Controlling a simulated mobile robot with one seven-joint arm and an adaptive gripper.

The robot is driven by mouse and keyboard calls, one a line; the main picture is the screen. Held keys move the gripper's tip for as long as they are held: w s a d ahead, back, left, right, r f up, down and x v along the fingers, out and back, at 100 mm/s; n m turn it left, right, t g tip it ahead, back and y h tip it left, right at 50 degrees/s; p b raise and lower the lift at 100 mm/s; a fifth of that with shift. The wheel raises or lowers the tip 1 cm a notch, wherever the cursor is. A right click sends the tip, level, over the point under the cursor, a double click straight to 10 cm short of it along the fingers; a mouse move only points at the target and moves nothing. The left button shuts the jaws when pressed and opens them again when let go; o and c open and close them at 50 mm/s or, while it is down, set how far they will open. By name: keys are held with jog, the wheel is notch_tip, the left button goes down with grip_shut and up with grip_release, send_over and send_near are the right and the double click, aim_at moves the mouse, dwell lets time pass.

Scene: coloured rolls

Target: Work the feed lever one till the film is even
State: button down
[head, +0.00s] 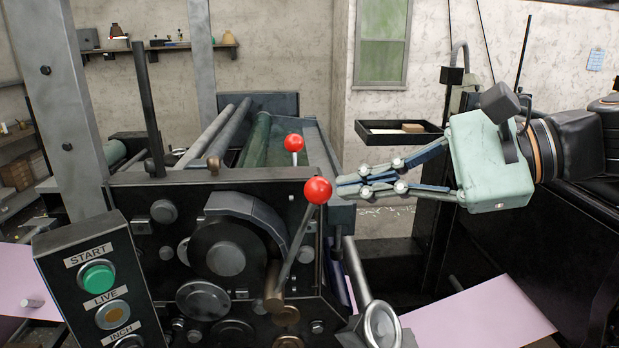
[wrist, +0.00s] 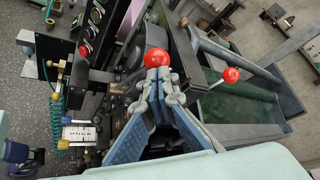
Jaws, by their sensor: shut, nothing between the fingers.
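Two levers with red ball knobs rise from the dark press: a front knob (head: 318,190) on a slanted metal rod, and a rear knob (head: 294,143). No label shows which is lever one. My gripper (head: 341,187) reaches in from the right, its fingers together and empty. Its tips are just right of the front knob. In the wrist view the tips (wrist: 158,76) point at the nearer knob (wrist: 157,58), very close; whether they touch I cannot tell. The other knob (wrist: 231,75) stands to the right there. Rollers (head: 217,132) lie behind the side plate; film evenness cannot be made out.
A control box (head: 100,290) with START, LIVE and INCH buttons stands at the front left. A pink sheet (head: 490,318) runs out at the lower right. A black tray (head: 398,133) is behind my gripper. A handwheel (head: 381,325) sits below the front lever.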

dwell(0.3)
jog(key=d, duration=0.1)
jog(key=d+r+p, duration=0.1)
jog(key=d, duration=0.3)
jog(key=shift+r+p, duration=0.35)
jog(key=s+f+n+h, duration=0.2)
jog(key=f+n+h, duration=0.4)
jog(key=f, duration=0.4)
jog(key=s+f+n+h+p, duration=0.1)
jog(key=s+f+n+h, duration=0.2)
jog(key=f+n+h, duration=0.3)
jog(key=shift+a+f+n+h, duration=0.3)
jog(key=shift+f+n, duration=0.3)
jog(key=shift+f, duration=1.55)
